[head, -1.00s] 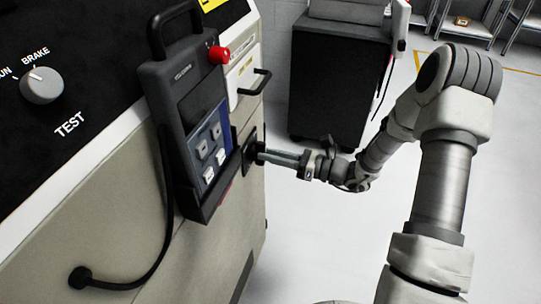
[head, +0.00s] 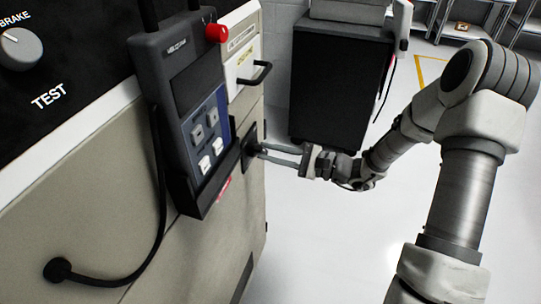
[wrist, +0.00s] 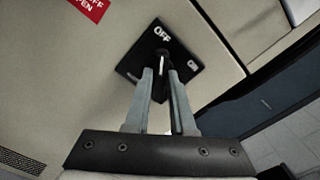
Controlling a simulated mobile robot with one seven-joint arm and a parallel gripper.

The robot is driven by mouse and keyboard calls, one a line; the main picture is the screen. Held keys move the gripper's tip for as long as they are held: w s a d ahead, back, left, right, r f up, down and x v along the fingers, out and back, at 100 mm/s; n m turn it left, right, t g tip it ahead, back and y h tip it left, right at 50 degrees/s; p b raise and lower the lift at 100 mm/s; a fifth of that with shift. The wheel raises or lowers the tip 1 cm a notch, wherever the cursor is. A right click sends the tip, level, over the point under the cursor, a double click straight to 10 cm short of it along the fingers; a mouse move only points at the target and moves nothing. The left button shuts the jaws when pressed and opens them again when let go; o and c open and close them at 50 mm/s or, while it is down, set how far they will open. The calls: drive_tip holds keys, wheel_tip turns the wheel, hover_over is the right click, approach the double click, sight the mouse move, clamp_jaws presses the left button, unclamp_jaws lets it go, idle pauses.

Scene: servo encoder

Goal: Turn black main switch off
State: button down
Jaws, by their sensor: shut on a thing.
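The black main switch is on the machine's side panel. Its square black plate (wrist: 183,50) shows in the wrist view with the labels OFF at its top corner and ON at its right. The dark switch handle (wrist: 162,59) stands between the fingertips of my gripper (wrist: 161,74), which is shut on it. The handle's upper end lies just below the OFF label; its lower part is partly hidden by the fingers. In the head view the black plate (head: 250,143) is right of the hanging pendant, and my gripper (head: 263,150) reaches it from the right.
A grey pendant (head: 190,100) with a red button (head: 216,33) hangs in a holder close left of the switch. A black handle (head: 256,76) sticks out above the switch. A dark cabinet (head: 338,85) stands behind. The floor at the right is clear.

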drive_tip(key=shift+n+b, duration=0.3)
drive_tip(key=shift+n, duration=0.3)
drive_tip(key=c, duration=0.8)
unclamp_jaws()
drive_tip(key=shift+o, duration=0.2)
drive_tip(key=p+v, duration=0.3)
drive_tip(key=v, duration=1.4)
drive_tip(key=shift+d, duration=0.2)
drive_tip(key=shift+s+r, duration=0.1)
